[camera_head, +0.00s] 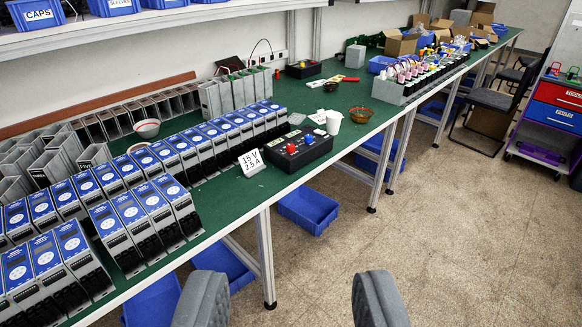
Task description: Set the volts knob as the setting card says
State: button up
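A white setting card (251,163) stands on the green bench near its front edge; it seems to read 15 V, 2.5 A. The knobs' labels and pointer positions are too small to read, so I cannot tell which is the volts knob. My gripper (289,300) shows as two grey fingers at the bottom of the picture, wide apart with only floor between them. It is well short of the box, touching nothing.
The green bench (215,210) carries rows of blue-faced units (150,205) at left. A white cup (333,122) and an amber bowl (361,114) stand beyond the box. Bench legs and blue bins (307,210) are below. The floor at right is clear up to chairs and a cart (555,115).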

aim_at(290, 147)
jog(key=u, duration=0.4)
jog(key=i, duration=2)
jog(key=z, duration=0.7)
